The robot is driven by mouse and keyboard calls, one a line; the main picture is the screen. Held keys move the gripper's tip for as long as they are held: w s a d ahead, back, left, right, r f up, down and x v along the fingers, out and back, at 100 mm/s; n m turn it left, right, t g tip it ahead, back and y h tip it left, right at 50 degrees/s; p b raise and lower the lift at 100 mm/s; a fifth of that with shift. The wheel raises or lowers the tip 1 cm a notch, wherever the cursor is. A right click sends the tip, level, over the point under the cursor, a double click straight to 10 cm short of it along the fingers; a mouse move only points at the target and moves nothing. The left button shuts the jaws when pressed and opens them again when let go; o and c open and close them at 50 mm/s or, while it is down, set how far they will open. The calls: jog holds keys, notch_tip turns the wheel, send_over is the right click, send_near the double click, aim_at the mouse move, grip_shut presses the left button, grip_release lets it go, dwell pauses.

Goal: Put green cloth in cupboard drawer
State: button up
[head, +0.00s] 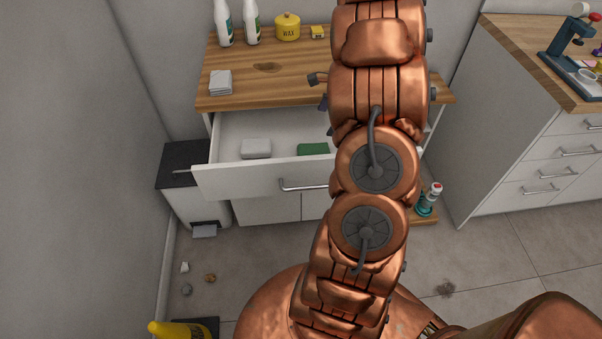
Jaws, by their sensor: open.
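The cupboard drawer (240,181) is pulled open below the wooden worktop, left of and behind my arm. A folded green cloth (313,149) lies inside the drawer towards the right. My arm covers the drawer's right part and may hide some of the cloth. My arm rises through the middle of the head view and out at the top.
A grey folded cloth (256,148) lies in the drawer's left part; another grey stack (220,83) is on the worktop (285,88). White bottles (222,24) and a yellow pot (287,27) stand at the back. A pedal bin (190,180) is at left, with litter on the floor.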

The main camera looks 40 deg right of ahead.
jog(key=s+a+r+n+g, duration=0.1)
jog(key=s+a+r+n, duration=0.2)
jog(key=a, duration=0.5)
jog(key=s+a+r+n+g+h, duration=0.1)
jog(key=a+r+n, duration=0.2)
jog(key=a+n, duration=0.35)
jog(key=s+a+r+n+g, duration=0.1)
jog(key=a+r+n, duration=0.25)
jog(key=a, duration=0.65)
jog(key=s+a+n+h, duration=0.1)
jog(key=s+a+n, duration=0.4)
jog(key=s, duration=0.3)
jog(key=s+a+r+n+g+h, duration=0.1)
jog(key=s+a+n, duration=0.4)
jog(key=s, duration=0.3)
jog(key=shift+r+n+h, duration=0.2)
jog(key=shift+n+h, duration=0.1)
jog(key=shift+n, duration=0.4)
jog(key=shift+a, duration=0.1)
notch_tip(320, 180, up, 3)
jog(key=p, duration=0.3)
